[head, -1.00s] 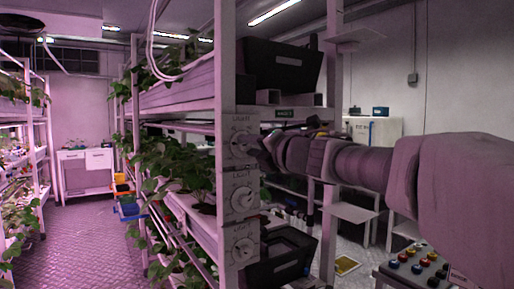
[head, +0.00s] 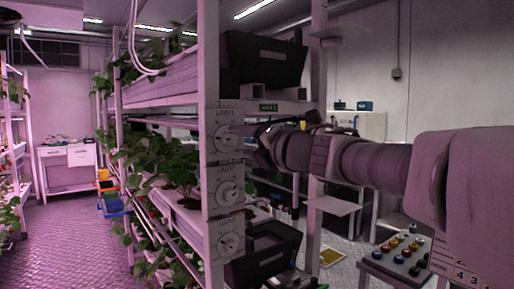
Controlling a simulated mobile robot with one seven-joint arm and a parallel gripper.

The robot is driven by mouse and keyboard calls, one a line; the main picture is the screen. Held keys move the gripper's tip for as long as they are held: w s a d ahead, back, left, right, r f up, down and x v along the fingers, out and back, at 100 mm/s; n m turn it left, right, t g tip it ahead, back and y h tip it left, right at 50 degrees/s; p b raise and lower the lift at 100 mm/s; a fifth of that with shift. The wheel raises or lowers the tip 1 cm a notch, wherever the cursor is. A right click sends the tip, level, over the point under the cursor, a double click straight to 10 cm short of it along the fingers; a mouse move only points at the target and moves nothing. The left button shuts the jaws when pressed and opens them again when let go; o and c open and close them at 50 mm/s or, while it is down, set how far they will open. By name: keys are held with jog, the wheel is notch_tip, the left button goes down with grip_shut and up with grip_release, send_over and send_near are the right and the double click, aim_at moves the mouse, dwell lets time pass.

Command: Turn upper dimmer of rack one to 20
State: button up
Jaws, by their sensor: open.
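The rack post in the middle of the head view carries a column of three light dimmers with round knobs. The upper dimmer (head: 226,138) is at the top, the middle dimmer (head: 227,187) below it, and the lower dimmer (head: 228,241) at the bottom. My gripper (head: 254,141) is just right of the upper dimmer, at about its height, pointing left towards it. It is open; its fingertips are small and dark here, and I cannot tell whether they touch the knob. The scale numbers are too small to read.
Plants fill the rack shelves (head: 155,97) on the left. A black crate (head: 262,62) sits above and another (head: 266,252) low behind the post. A button panel (head: 403,255) stands at lower right. The aisle floor (head: 85,245) is clear.

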jog(key=p+v, duration=0.1)
jog(key=v, duration=1.2)
jog(key=shift+s+d, duration=0.15)
jog(key=s+d+f+m+t+h+p, duration=0.15)
jog(key=d+m+h+p, duration=0.45)
jog(key=d+m+h, duration=1)
jog(key=s+a+f+m+g+y+p, duration=0.2)
jog(key=s+a+f+m+g+y, duration=0.1)
jog(key=s+f+m, duration=0.5)
jog(key=s+a+f+m+g+y+p, duration=0.2)
jog(key=s+a+f+m+g+y, duration=0.1)
jog(key=s+a+f+m+g, duration=0.3)
jog(key=s+f+m+g, duration=0.2)
jog(key=s, duration=0.1)
jog(key=shift+a+f+p, duration=0.2)
jog(key=shift+a+p, duration=0.1)
jog(key=shift+p, duration=0.1)
